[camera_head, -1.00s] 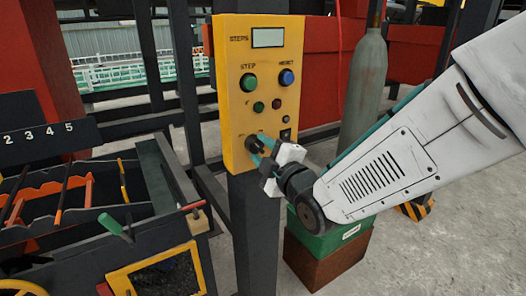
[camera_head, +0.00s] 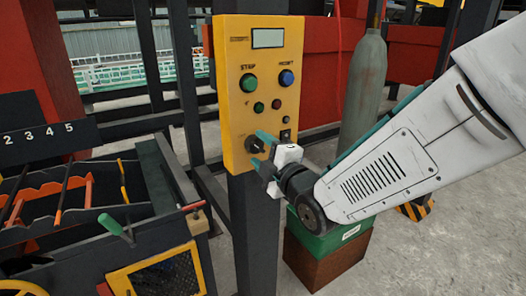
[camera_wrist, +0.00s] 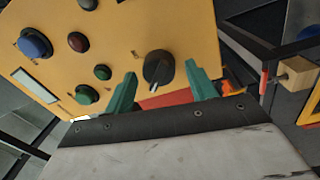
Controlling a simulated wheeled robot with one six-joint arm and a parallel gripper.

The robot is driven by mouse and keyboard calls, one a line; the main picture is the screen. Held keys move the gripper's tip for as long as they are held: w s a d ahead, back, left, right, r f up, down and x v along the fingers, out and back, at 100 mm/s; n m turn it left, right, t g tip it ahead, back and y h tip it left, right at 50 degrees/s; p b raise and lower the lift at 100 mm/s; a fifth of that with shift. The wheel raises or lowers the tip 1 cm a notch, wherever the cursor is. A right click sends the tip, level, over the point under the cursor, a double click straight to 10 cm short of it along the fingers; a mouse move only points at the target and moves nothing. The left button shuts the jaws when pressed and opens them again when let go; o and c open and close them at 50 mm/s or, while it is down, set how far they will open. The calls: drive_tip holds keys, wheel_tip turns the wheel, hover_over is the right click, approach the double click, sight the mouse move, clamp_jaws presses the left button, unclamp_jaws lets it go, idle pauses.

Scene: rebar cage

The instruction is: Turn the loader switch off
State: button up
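The yellow control panel (camera_head: 262,90) stands on a dark post. A black rotary switch (camera_head: 254,145) sits low on its face; its label is too small to read. In the wrist view my gripper (camera_wrist: 160,88) holds nothing. The contact depth is hard to tell.
The panel also carries a display (camera_head: 268,38), a green button (camera_head: 249,82), a blue button (camera_head: 287,78) and smaller buttons above the switch. A grey gas cylinder (camera_head: 364,90) stands behind my arm. A rack with numbered slots (camera_head: 40,135) is at left.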

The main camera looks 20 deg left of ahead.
drive_tip(key=v, duration=0.7)
drive_tip(key=shift+s+d, duration=0.25)
drive_tip(key=shift+d, duration=0.05)
